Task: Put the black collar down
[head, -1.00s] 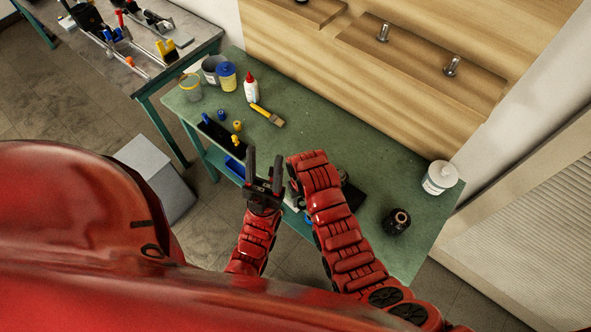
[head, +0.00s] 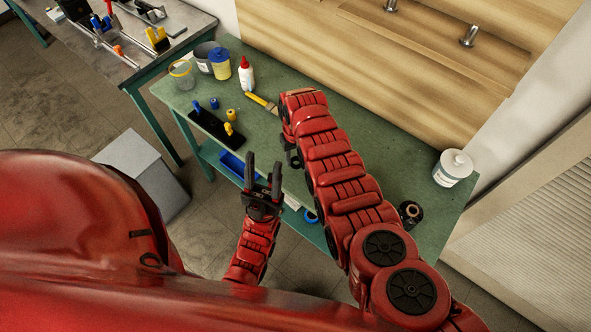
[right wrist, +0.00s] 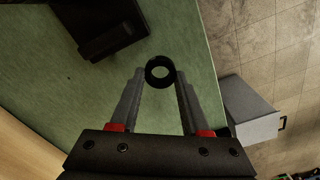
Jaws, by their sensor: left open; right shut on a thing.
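The black collar (right wrist: 160,71) is a short dark ring, held between the fingertips of my right gripper in the right wrist view. Its open bore faces the camera, and green table surface (right wrist: 175,28) lies behind it. I cannot tell how high above the table it is. In the head view my right gripper (head: 292,158) is mostly hidden by its own red arm, and I cannot make out the collar there. My left gripper (head: 263,178) is open and empty, fingers pointing up, in front of the table's near edge.
A black board (head: 216,126) with blue and yellow pieces lies left on the table. A white tub (head: 453,167) and dark round part (head: 410,213) are at right. A black block (right wrist: 95,28) lies near the collar.

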